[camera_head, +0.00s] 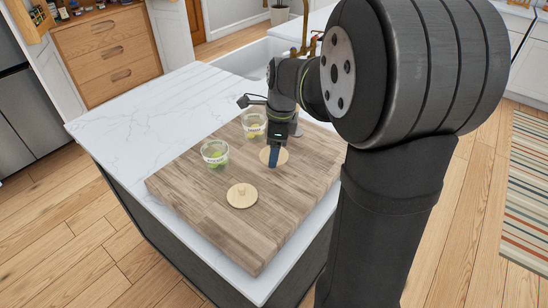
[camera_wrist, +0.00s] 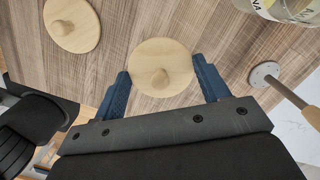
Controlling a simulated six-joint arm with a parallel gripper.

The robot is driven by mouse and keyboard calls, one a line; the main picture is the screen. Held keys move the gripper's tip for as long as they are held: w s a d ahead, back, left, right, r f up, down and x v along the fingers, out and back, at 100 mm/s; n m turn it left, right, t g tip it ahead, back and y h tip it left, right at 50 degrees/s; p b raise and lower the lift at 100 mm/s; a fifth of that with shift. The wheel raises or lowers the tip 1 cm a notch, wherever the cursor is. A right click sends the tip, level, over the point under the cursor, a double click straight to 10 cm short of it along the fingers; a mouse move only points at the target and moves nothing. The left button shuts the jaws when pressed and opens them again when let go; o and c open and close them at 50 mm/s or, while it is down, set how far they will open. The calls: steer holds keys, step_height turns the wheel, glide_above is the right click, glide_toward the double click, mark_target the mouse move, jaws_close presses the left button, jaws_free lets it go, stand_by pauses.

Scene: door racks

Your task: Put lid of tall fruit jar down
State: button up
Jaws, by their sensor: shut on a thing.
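In the head view this lid (camera_head: 281,158) is at or just above the cutting board, partly hidden behind my gripper (camera_head: 273,160). I cannot tell if it touches the board. A glass jar with green fruit (camera_head: 214,153) stands to the left, open at the top. Another open glass jar with yellowish fruit (camera_head: 253,124) stands behind. Which jar is the tall one is unclear.
A second wooden lid (camera_head: 241,196) lies on the wooden cutting board (camera_head: 225,225), in front and to the left. A rod with a round grey end (camera_wrist: 265,74) is close on the right in the wrist view. The board's front part is clear.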

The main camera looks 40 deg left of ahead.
steer(key=shift+f, duration=1.85)
steer(key=shift+f, duration=0.1)
steer(key=shift+f, duration=0.1)
steer(key=o, duration=1)
steer(key=shift+c, duration=0.2)
step_height(320, 180, up, 12)
steer(key=d, duration=0.1)
steer(key=shift+w, duration=0.45)
steer(key=shift+d, duration=0.1)
